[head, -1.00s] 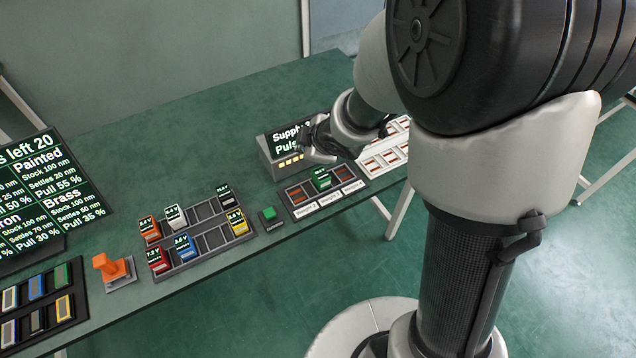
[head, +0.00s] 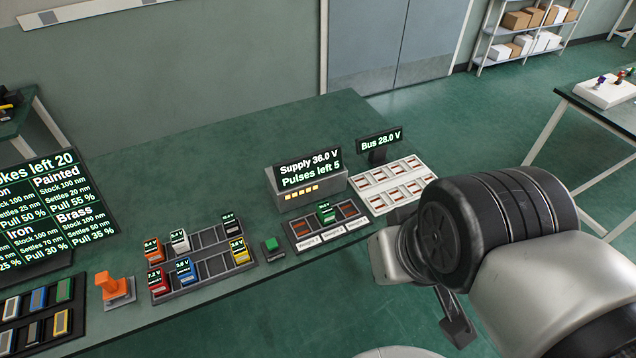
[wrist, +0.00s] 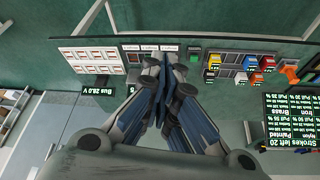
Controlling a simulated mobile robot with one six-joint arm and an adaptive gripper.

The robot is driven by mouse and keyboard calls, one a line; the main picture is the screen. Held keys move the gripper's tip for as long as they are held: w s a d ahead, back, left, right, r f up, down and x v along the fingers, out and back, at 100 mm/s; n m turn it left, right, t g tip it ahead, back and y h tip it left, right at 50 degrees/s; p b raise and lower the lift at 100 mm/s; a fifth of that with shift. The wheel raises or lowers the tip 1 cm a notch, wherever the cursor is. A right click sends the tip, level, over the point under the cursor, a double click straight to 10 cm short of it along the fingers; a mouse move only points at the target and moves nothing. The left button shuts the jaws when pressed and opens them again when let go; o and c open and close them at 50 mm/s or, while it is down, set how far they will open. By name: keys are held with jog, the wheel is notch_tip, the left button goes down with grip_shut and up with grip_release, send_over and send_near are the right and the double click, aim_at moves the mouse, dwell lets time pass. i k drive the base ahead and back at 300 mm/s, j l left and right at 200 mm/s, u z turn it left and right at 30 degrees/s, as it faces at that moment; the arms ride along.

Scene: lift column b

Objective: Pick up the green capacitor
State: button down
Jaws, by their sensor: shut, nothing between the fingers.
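The green capacitor (head: 326,212) stands upright in the middle slot of the dark three-slot tray (head: 294,240), in front of the supply box. A small lit display shows on its top. My gripper (wrist: 164,62) is shut and empty in the wrist view, its fingertips close together. There its fingers cover part of the tray area, and I cannot make out the green capacitor behind them. In the head view the gripper's fingers cannot be made out clearly; my arm is to the right of the tray, apart from the capacitor.
The supply box (head: 278,188) reads 36.0 V, pulses left 5. A white slotted panel (head: 362,181) is right of the tray, with a Bus 28.0 V display (head: 380,141) behind. Left are a green button (head: 271,244), a rack (head: 214,262) of coloured capacitors and an orange lever (head: 110,285).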

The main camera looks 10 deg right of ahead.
aim_at(325, 213)
jog(key=i+l+u, duration=0.15)
jog(key=i+l, duration=0.15)
jog(key=i+l+u, duration=0.15)
jog(key=i+l, duration=0.15)
jog(key=l, duration=0.2)
jog(key=i+l+u, duration=0.15)
jog(key=l, duration=0.3)
jog(key=i+u, duration=0.1)
jog(key=u, duration=1.1)
